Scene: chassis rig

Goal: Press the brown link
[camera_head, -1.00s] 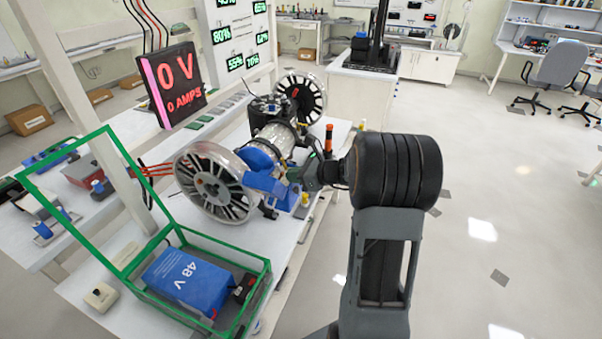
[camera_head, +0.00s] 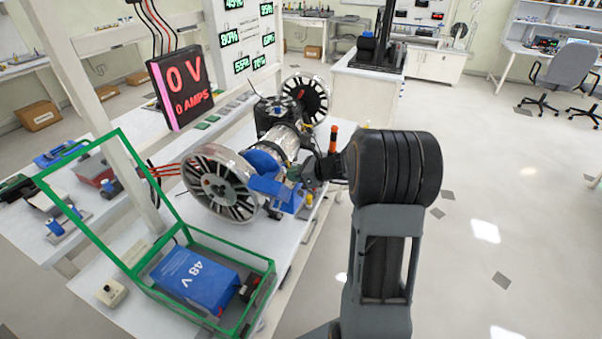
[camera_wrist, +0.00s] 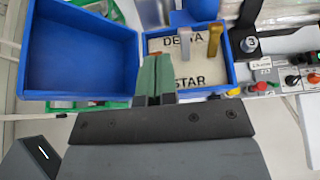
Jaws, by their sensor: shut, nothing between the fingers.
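My gripper (camera_wrist: 156,78) shows in the wrist view as two green fingers, closed together with nothing between them. The fingertips reach over the near side of a blue tray (camera_wrist: 233,72) with a white plate (camera_wrist: 205,70) marked DELTA and STAR. A small brown piece (camera_wrist: 155,54), probably the brown link, shows just past the fingertips; the fingers hide most of it, and I cannot tell whether they touch it. A grey link (camera_wrist: 185,42) and a brass-yellow link (camera_wrist: 215,40) stand upright to its right. In the head view the blue tray (camera_head: 279,192) is partly hidden.
A control panel with knobs (camera_wrist: 290,80) lies to the right. The spoked wheel (camera_head: 218,185) and the green-framed box with a blue 48 V battery (camera_head: 193,280) stand on the bench.

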